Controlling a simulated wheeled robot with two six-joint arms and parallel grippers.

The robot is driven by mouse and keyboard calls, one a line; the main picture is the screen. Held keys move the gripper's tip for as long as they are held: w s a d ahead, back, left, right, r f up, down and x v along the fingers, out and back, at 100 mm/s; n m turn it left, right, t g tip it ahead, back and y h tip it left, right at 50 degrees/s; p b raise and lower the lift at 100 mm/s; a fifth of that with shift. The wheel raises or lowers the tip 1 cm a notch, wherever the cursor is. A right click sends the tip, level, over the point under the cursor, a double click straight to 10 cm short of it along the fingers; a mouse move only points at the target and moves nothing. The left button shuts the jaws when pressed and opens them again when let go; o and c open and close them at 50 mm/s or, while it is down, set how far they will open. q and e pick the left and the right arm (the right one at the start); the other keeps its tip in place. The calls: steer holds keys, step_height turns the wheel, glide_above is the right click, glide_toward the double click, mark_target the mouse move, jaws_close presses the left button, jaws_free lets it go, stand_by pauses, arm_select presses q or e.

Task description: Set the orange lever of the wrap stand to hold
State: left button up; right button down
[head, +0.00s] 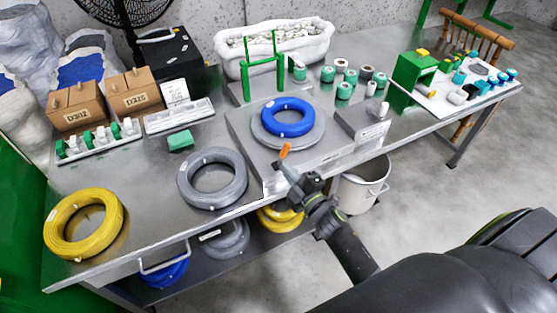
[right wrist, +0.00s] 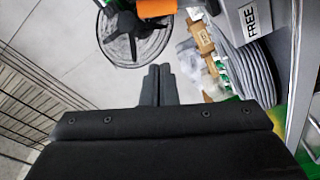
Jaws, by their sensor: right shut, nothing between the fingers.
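The wrap stand (head: 245,135) is a grey metal box on the table, with a grey turntable carrying a blue cable coil (head: 288,117). Its orange lever (head: 285,150) sticks up at the front edge. The lever also shows at the top of the right wrist view (right wrist: 156,8), beside a plate marked FREE (right wrist: 256,20). My right gripper (head: 281,166) is shut and empty in front of the stand, close to the lever. In the right wrist view its fingertips (right wrist: 158,68) are below the orange lever with a visible gap. Any HOLD marking is not visible. My left gripper is not in view.
A grey coil (head: 212,178) and a yellow coil (head: 83,223) lie on the table to the left. A green frame (head: 262,75) rises behind the turntable. Green and white spools (head: 344,90) stand behind right. A white bucket (head: 360,187) is below the table edge.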

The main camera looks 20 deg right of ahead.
steer(key=shift+s+d, duration=0.1)
steer(key=shift+s, duration=0.95)
